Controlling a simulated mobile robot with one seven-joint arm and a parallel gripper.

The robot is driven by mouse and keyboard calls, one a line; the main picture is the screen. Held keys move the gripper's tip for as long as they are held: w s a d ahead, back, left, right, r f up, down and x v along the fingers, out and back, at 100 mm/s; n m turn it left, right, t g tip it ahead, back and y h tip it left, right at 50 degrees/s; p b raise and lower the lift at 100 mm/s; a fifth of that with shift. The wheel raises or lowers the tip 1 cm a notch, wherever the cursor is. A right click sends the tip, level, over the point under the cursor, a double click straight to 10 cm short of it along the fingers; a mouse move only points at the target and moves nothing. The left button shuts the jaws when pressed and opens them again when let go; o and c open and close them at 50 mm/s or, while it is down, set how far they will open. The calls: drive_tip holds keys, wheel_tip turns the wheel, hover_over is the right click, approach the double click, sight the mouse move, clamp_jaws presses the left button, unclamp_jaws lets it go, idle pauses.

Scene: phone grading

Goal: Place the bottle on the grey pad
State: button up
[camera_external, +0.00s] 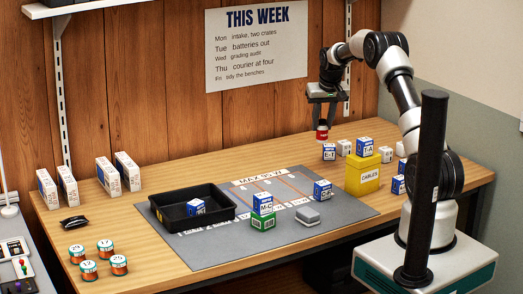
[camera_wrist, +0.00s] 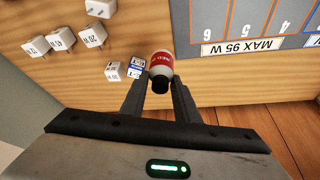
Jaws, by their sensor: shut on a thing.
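A small bottle with a red label and a dark cap hangs in my gripper (camera_external: 323,117) above the back of the table; the bottle (camera_external: 322,134) is roughly upright. In the wrist view the bottle (camera_wrist: 161,68) sits between the two fingertips of my gripper (camera_wrist: 160,88), its dark cap towards the camera. The jaws are shut on it. A large grey pad (camera_external: 350,212) with orange lines and a "MAX 95 W" strip lies on the table, to the left of and nearer than the bottle. The pad's corner (camera_wrist: 182,30) shows in the wrist view.
On the pad stand a black tray (camera_external: 170,222) holding a box, stacked boxes (camera_external: 263,212), a small grey block (camera_external: 307,216) and another box (camera_external: 322,190). White plugs (camera_wrist: 92,36) and a blue-white box (camera_wrist: 136,67) stand near the bottle. A yellow cables box (camera_external: 363,174) is to the right.

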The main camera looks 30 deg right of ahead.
drive_tip(key=s+a+r+n+y+p, duration=0.1)
drive_tip(key=s+a+r+n+p, duration=0.2)
drive_tip(key=s+a, duration=0.65)
drive_tip(key=n+y+b, duration=0.2)
drive_tip(key=n+b, duration=0.1)
drive_tip(key=n, duration=0.1)
hover_over(308, 211)
drive_tip(key=shift+f, duration=4.95)
